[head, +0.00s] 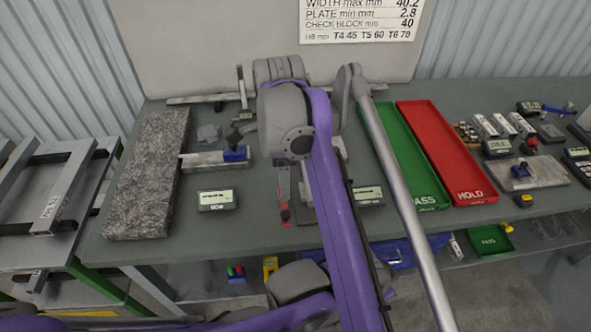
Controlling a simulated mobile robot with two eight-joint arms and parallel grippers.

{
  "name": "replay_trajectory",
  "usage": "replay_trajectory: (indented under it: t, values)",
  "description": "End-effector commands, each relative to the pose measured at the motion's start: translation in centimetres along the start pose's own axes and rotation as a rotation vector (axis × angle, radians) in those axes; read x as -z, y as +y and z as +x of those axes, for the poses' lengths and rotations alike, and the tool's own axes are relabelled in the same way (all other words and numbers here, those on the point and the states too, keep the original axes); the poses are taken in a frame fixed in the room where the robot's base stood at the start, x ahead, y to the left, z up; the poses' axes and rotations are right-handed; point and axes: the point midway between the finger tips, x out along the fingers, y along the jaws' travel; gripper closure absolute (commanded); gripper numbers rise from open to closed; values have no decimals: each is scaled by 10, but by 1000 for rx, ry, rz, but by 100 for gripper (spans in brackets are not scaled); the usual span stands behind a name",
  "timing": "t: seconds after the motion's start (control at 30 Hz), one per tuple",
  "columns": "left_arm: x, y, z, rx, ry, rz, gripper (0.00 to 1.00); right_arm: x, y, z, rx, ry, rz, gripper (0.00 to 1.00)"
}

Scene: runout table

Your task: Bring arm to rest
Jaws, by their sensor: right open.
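My right arm, purple with a grey jointed end, reaches up from the lower right over the middle of the table. My right gripper (281,112) is at that grey end, above the table. It is open, its fingers are mostly hidden by the arm, and I see nothing held in it. My left arm shows low in the picture as a purple link and a grey joint in front of the table. My left gripper is not in view.
The table (258,228) holds a granite slab (148,175), a green PASS tray (408,160), a red HOLD tray (445,150) and a small display (217,200). Gauges and blocks crowd the right. A shelf with a green bin (489,240) lies below. A trolley (50,195) stands left.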

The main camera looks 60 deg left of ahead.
Motion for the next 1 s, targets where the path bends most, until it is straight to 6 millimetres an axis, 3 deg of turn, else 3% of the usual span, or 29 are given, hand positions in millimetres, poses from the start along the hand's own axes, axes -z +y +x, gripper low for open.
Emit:
replay_trajectory:
  t: [0.27, 0.37, 0.47, 0.57, 0.7, 0.8, 0.9, 1.0]
  values:
    - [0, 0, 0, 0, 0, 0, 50, 0, 0, 0, 0, 0, 0, 38]
    - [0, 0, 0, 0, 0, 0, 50, 11, 2, 0, 5, -1, 1, 38]
    - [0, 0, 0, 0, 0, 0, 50, 48, 12, 1, 20, -4, -6, 38]
    - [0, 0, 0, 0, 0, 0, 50, 108, 36, 4, 53, -4, -24, 38]
    - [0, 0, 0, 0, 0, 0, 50, 198, 95, 14, 110, 18, -63, 38]
    - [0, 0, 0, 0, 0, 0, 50, 251, 150, 26, 149, 53, -94, 38]
    - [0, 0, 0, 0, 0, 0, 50, 291, 213, 42, 179, 104, -125, 38]
    - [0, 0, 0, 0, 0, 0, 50, 318, 280, 62, 195, 169, -159, 38]
